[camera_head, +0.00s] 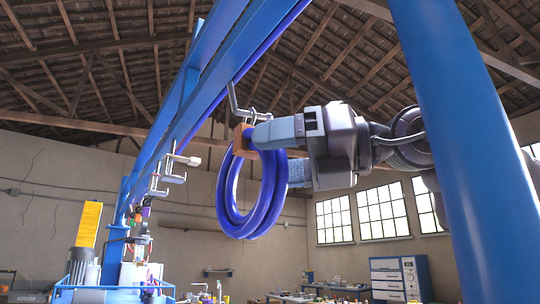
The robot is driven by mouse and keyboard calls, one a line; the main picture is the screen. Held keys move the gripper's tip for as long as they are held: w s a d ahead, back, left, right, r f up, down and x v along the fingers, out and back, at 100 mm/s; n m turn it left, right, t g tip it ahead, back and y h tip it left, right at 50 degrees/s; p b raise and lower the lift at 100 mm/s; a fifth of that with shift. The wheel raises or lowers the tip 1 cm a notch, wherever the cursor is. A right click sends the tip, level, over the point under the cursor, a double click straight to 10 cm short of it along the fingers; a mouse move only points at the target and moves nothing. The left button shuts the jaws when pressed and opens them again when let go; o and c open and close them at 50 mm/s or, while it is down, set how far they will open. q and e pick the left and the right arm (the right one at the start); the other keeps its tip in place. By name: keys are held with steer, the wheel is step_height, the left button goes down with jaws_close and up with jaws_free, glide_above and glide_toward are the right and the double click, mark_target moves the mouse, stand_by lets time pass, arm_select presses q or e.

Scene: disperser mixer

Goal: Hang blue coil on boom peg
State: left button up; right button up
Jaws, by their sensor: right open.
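The blue coil (232,205) hangs upright in mid-air below the boom, with a brown block (239,138) at its top. A small metal ring (251,114) rises from the block. The ring overlaps the bent metal peg (233,101) under the blue boom (213,68); it appears to be around the peg, but the depth is hard to tell. My right gripper (269,153) is open at the coil's upper right. Its upper finger lies close beside the brown block, contact unclear; its lower finger is partly hidden by the coil. My left gripper is out of view.
A thick blue post (458,130) stands at the right, near my right arm. A yellow-topped machine (89,224) stands at lower left. Benches and a cabinet (402,279) are far behind. Space below the coil is clear.

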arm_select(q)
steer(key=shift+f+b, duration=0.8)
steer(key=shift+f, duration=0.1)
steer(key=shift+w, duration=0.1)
arm_select(e)
steer(key=s+d, duration=0.1)
steer(key=d, duration=0.9)
steer(key=shift+s+r, duration=0.2)
steer(key=shift+s, duration=0.2)
steer(key=shift+a+f, duration=0.1)
